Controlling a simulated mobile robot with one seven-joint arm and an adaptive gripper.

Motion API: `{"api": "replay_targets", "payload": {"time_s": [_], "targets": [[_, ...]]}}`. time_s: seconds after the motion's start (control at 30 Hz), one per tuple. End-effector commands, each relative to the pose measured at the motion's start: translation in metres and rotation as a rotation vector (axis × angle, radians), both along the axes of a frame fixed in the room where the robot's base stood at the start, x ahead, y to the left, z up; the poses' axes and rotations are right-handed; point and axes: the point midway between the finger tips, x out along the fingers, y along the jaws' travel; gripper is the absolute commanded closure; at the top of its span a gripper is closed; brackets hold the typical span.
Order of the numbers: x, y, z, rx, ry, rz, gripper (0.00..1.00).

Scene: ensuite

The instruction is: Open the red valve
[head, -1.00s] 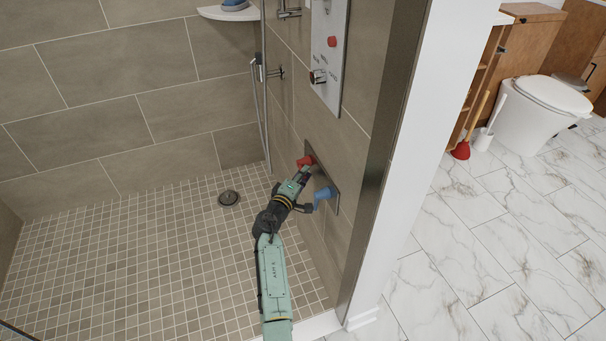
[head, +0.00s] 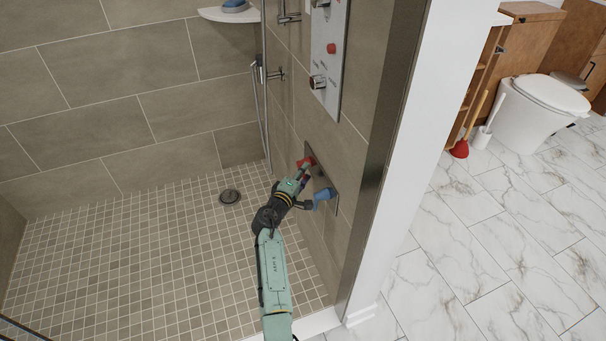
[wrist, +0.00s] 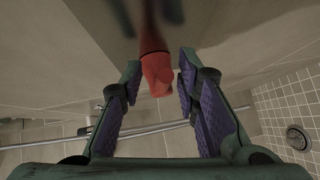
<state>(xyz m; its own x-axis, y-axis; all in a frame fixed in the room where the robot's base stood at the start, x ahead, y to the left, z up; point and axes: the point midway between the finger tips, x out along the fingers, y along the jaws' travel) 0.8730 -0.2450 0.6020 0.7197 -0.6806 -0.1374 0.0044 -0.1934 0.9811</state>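The red valve (head: 306,161) is a small red lever handle on a metal plate low on the shower's right wall. In the wrist view the red handle (wrist: 157,72) points toward me and sits between my fingers near their tips. My gripper (wrist: 158,80) is open, with one purple-padded finger on each side of the handle and a visible gap on both sides. In the head view my gripper (head: 303,175) is at the plate just below the red valve, and my arm partly hides it.
A blue valve handle (head: 323,197) sits on the same plate (head: 318,172), close to the right of my wrist. A control panel (head: 329,60) is above. A drain (head: 229,196) lies in the clear tiled floor to the left. A white post (head: 398,160) stands at the right.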

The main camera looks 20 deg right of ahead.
Motion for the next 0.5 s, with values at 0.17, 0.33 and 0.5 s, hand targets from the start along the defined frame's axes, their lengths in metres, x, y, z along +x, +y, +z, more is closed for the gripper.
{"api": "replay_targets", "payload": {"time_s": [0.17, 0.33, 0.5], "targets": [[-0.001, 0.000, -0.001, 0.001, 0.001, -0.001, 0.69], [-0.003, 0.002, -0.001, 0.001, 0.002, -0.001, 0.69], [-0.021, 0.019, 0.002, 0.001, 0.001, 0.000, 0.69]]}}
